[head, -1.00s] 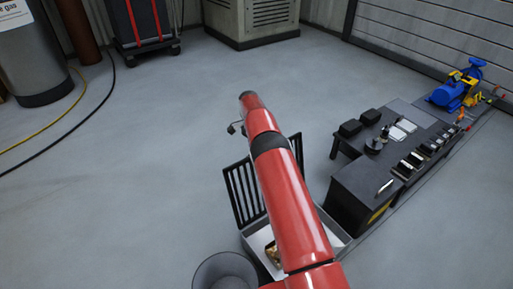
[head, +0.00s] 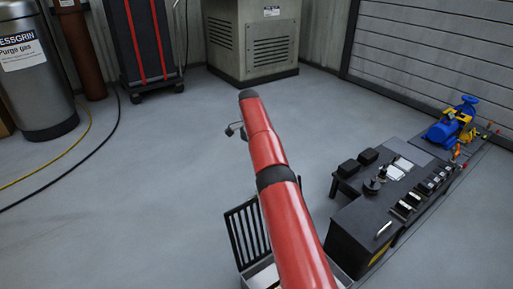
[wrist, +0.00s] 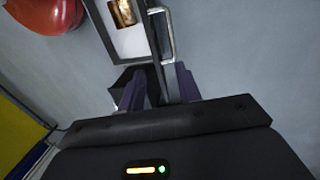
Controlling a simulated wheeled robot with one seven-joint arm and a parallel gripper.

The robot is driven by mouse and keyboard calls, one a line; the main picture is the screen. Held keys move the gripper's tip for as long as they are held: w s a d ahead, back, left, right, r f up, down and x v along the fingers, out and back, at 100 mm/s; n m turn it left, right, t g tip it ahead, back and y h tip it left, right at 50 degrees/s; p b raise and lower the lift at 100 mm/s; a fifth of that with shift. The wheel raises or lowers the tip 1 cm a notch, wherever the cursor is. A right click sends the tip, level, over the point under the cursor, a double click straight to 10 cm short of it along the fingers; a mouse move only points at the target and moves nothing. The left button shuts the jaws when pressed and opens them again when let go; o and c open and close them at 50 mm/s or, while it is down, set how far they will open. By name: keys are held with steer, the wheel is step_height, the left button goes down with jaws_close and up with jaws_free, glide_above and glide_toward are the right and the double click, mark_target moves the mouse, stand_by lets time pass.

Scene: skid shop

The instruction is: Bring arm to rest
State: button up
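My red arm (head: 283,205) reaches up and forward through the middle of the head view. The head view does not show my gripper clearly. In the wrist view, my gripper (wrist: 161,88) has two purple fingers standing apart, with a gap between them and no object held that I can see. Beyond the fingers are a light tray (wrist: 128,45) with a dark edge and a brass-coloured piece (wrist: 122,12) in it. A metal handle (wrist: 168,32) runs beside the tray.
A black rack (head: 245,232) stands close beside my arm. A dark workbench (head: 360,240) with small items is at right, with a blue and yellow pump (head: 447,130) behind. A gas cylinder (head: 35,85), cart (head: 147,45) and grey cabinet (head: 253,45) stand at the back. Open floor lies left.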

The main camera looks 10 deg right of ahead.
steer(key=shift+r, duration=0.5)
steer(key=shift+r, duration=0.1)
steer(key=s+d+r+n+t, duration=0.1)
steer(key=s+r+n+t, duration=0.15)
steer(key=r, duration=0.95)
steer(key=s+r+n+t, duration=0.1)
steer(key=s+r+n, duration=0.2)
steer(key=s+r, duration=0.9)
steer(key=s+a+n+t+y, duration=0.1)
steer(key=s+a+n+t, duration=0.2)
steer(key=s, duration=1.5)
steer(key=s+f+n+t, duration=0.1)
steer(key=s+f+n, duration=0.4)
steer(key=s, duration=0.8)
step_height(320, 180, down, 3)
steer(key=shift+d+f, duration=0.1)
steer(key=shift+d, duration=0.05)
